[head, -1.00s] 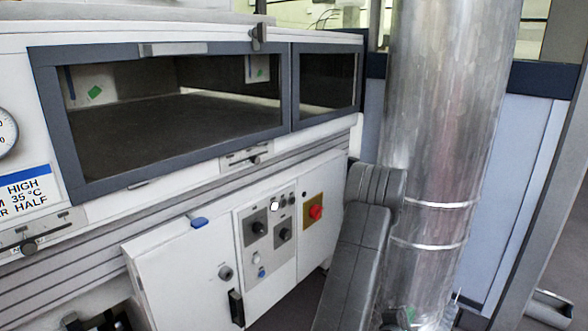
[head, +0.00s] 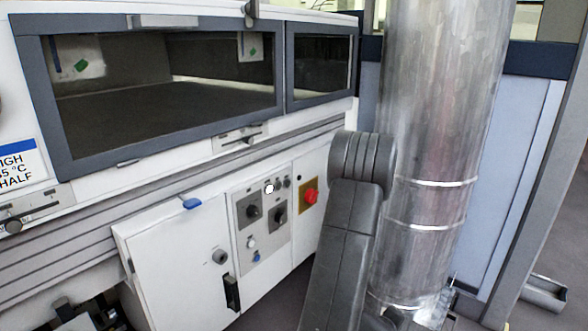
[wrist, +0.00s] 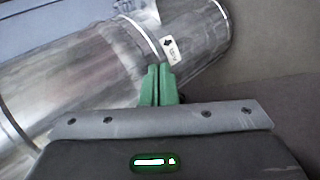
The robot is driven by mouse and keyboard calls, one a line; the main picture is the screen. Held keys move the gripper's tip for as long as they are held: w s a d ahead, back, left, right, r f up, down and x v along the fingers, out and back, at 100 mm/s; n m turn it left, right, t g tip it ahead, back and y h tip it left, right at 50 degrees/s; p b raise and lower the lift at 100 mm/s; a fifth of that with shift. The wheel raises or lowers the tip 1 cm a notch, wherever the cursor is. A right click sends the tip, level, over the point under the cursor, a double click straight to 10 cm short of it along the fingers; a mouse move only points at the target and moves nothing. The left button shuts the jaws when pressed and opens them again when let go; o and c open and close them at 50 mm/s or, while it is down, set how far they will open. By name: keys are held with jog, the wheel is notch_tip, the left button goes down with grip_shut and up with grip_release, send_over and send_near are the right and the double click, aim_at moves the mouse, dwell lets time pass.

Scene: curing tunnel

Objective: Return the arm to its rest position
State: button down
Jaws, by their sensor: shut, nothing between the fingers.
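My gripper (wrist: 158,84) shows in the wrist view with its two green fingers together and nothing between them. Behind the fingers is a shiny metal duct (wrist: 90,75) with a small arrow label. In the head view my dark grey arm (head: 345,230) is folded in front of the lower part of the same kind of metal duct (head: 440,130). The gripper itself does not show in the head view. I cannot tell how far the fingers are from the duct.
The white curing tunnel (head: 180,140) with dark windows fills the left. Its control panel (head: 263,225), with a red button (head: 311,196), is left of my arm. A blue-grey wall panel (head: 520,150) and an upright post (head: 550,170) stand at the right.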

jog(key=s+a+f+m+g+y+b, duration=0.1)
jog(key=s+a+m+g+y+b, duration=0.1)
jog(key=a+m, duration=0.6)
jog(key=s+a+f+m+g+y+b, duration=0.2)
jog(key=s+a+m+y+b, duration=0.3)
jog(key=a, duration=1.1)
jog(key=shift+s+a+f+m+g+y, duration=0.25)
jog(key=shift+s+m+g+y, duration=0.35)
jog(key=shift+s+m+y, duration=0.9)
jog(key=shift+w+y, duration=0.45)
jog(key=shift+y, duration=0.25)
